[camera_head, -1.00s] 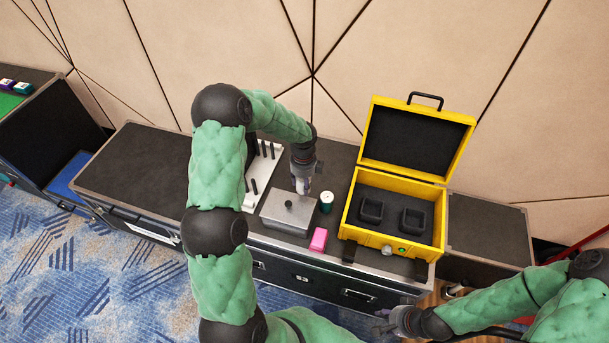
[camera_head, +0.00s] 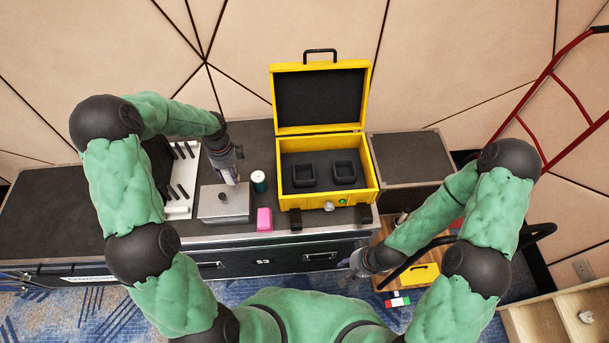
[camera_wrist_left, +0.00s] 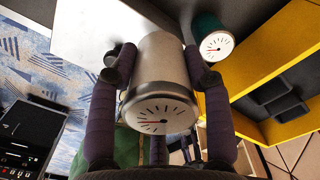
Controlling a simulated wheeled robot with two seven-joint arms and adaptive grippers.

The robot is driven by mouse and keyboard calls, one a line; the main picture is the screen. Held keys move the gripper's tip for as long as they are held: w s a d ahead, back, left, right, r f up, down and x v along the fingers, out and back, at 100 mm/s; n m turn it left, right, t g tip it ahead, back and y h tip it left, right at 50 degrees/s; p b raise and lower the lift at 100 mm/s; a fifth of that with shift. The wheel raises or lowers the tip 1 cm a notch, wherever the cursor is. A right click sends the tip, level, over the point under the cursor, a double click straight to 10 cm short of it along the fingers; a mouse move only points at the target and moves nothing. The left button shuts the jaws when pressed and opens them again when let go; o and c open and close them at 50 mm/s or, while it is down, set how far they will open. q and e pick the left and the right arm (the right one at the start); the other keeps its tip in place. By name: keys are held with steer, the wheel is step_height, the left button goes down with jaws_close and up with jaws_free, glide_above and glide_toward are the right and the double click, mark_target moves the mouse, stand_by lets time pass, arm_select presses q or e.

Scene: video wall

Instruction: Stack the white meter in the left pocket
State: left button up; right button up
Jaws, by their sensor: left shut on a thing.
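My left gripper (camera_head: 230,176) is shut on the white meter (camera_wrist_left: 160,75), a pale metallic cylinder with a round dial. In the wrist view it sits between the two purple fingers (camera_wrist_left: 163,80). In the head view the fingers mostly hide it, above or just behind a grey box with a dark knob. The open yellow case (camera_head: 330,199) stands to the right. Its dark foam has a left pocket (camera_head: 303,176) and a right pocket (camera_head: 344,170); both look empty. My right gripper (camera_head: 352,270) hangs low in front of the bench, its jaws too small to read.
A teal meter (camera_head: 259,182) stands between the grey box (camera_head: 224,206) and the case. A pink block (camera_head: 264,219) lies near the bench's front edge. A white rack with dark pegs (camera_head: 180,208) is at left. The raised lid (camera_head: 320,97) stands at the back.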

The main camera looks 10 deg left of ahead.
stand_by(0.5)
arm_select(q)
steer(key=shift+d+r+n, duration=0.1)
steer(key=shift+d+n, duration=0.4)
steer(key=shift+n, duration=0.1)
steer(key=s+d+r+n+b, duration=0.1)
steer(key=s+d+n+b, duration=0.1)
steer(key=d+n, duration=0.4)
steer(key=s+d+r+n+b, duration=0.1)
steer(key=s+d+n, duration=0.1)
steer(key=d+n, duration=0.5)
steer(key=shift+s+d+n+b, duration=0.3)
steer(key=shift+n+b, duration=0.1)
steer(key=shift+n, duration=2.8)
steer(key=shift+a, duration=0.1)
